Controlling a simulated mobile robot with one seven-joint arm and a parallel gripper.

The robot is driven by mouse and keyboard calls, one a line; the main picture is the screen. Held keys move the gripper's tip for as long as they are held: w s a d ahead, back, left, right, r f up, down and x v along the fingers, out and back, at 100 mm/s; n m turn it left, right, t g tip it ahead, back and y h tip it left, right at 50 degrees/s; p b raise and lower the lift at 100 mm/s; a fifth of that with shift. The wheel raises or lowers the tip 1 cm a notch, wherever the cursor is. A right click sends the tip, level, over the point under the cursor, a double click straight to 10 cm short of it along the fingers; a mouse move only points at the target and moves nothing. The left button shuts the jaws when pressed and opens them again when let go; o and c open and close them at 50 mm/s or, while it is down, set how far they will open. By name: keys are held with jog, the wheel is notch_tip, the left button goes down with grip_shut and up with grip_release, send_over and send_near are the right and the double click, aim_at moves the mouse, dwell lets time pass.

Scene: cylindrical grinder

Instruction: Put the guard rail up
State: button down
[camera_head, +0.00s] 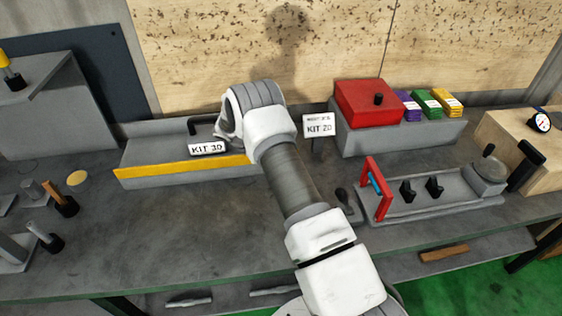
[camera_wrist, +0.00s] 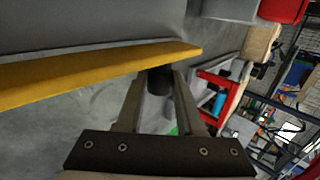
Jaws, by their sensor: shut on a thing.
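A long yellow rail (camera_head: 182,171), which looks like the guard rail, runs along the front of a low grey block (camera_head: 150,150). It also crosses the left of the wrist view (camera_wrist: 90,73) and ends near the middle. My gripper (camera_wrist: 160,78) is shut on a dark cylindrical grip (camera_wrist: 158,90), close to the yellow rail's underside in that picture. I cannot tell whether grip and rail are joined. In the head view my arm hides the gripper and the rail's right end.
KIT 30 (camera_head: 207,149) and KIT 20 (camera_head: 318,126) signs stand near my arm. To the right are a red frame (camera_head: 375,188) on a grey fixture and a red box (camera_head: 368,103). Tools stand at left. The bench front left of my arm (camera_head: 170,240) is clear.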

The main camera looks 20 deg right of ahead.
jog(key=shift+w+r, duration=0.1)
jog(key=shift+w, duration=0.05)
dwell(0.4)
jog(key=c, duration=0.8)
grip_release()
jog(key=b+v, duration=0.1)
jog(key=v, duration=0.7)
jog(key=b+v, duration=0.1)
jog(key=v, duration=0.8)
jog(key=shift+w+r, duration=0.2)
jog(key=shift+w, duration=0.05)
jog(key=shift+r, duration=0.1)
